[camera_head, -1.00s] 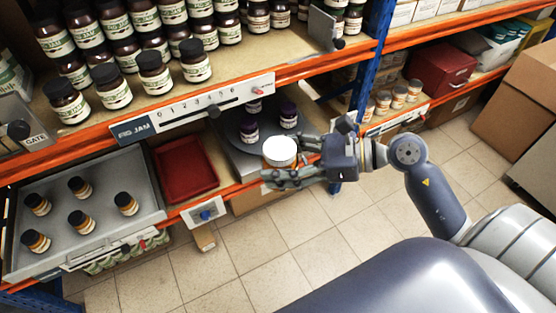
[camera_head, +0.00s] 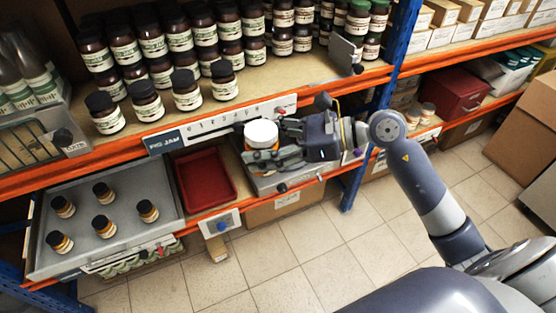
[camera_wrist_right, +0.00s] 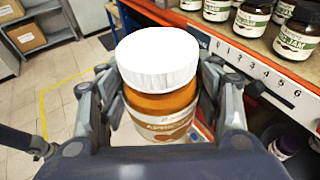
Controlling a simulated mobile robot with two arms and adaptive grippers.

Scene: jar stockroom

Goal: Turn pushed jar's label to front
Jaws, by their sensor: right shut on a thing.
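My right gripper (camera_head: 278,155) is shut on a jar with a white lid (camera_head: 261,134). In the right wrist view, this white-lidded jar (camera_wrist_right: 157,75) has orange contents and a pale label turned towards the camera; it is upright between my fingers (camera_wrist_right: 160,110). The jar is held in front of the shelf's edge, by the right end of the numbered rail. Dark-lidded fig jam jars (camera_head: 146,101) stand in a front row on the upper shelf, pale labels facing outward. I cannot tell which jar was pushed. My left gripper is not in view.
A numbered rail labelled FIG JAM (camera_head: 165,144) runs along the shelf edge. A blue post (camera_head: 396,62) stands right. The floor in front is clear.

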